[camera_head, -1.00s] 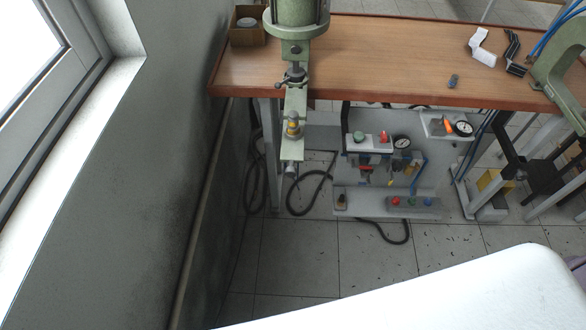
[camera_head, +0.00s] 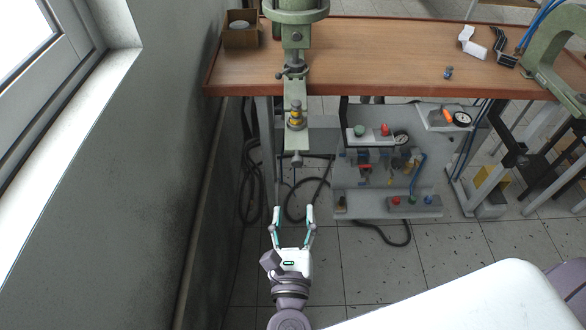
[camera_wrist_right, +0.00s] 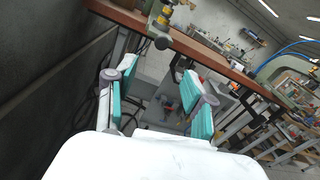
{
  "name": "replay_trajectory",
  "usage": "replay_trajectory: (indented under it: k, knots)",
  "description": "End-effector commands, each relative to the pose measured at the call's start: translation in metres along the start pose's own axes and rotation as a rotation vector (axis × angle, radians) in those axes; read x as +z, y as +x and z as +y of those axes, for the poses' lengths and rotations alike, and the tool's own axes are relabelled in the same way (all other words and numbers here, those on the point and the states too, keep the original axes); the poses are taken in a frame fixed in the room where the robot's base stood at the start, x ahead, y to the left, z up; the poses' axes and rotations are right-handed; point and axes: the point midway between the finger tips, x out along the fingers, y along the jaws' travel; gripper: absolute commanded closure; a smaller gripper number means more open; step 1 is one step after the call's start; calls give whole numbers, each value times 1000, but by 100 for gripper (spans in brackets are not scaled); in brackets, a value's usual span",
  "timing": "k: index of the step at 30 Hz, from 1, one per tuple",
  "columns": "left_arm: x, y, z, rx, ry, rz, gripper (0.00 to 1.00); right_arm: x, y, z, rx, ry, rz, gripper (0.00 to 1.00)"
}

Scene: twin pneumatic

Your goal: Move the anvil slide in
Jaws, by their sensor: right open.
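The anvil slide (camera_head: 298,140) is a light green bar below the green press (camera_head: 295,40). It sticks out past the table's front edge, with a yellow-topped fitting (camera_head: 296,115) on it and a round grey knob (camera_head: 297,160) at its near end. The knob also shows at the top of the right wrist view (camera_wrist_right: 162,42). My right gripper (camera_head: 293,211) is open and empty, fingers pointing towards the slide. It is in front of the knob and apart from it. My left gripper is in neither view.
The wooden table (camera_head: 380,70) carries a small box (camera_head: 241,36) at left and a second green press (camera_head: 550,60) at right. A grey panel with gauges and buttons (camera_head: 385,205) hangs below. The grey wall (camera_head: 150,170) is close on the left.

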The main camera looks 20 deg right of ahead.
Motion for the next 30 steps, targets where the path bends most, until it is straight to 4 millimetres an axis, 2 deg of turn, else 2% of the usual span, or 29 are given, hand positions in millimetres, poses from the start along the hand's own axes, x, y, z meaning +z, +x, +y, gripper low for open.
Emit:
replay_trajectory:
  k: [5, 15, 21, 30]
  knots:
    - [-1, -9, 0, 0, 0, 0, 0, 5, 18, -2, -7, 14, 0, 47]
    - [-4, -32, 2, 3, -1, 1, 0, 6, 90, -2, -5, 9, -2, 47]
    - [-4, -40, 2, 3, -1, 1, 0, 4, 122, -2, -4, 8, -1, 47]
    - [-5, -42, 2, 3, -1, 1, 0, 2, 138, -2, -4, 9, 0, 47]
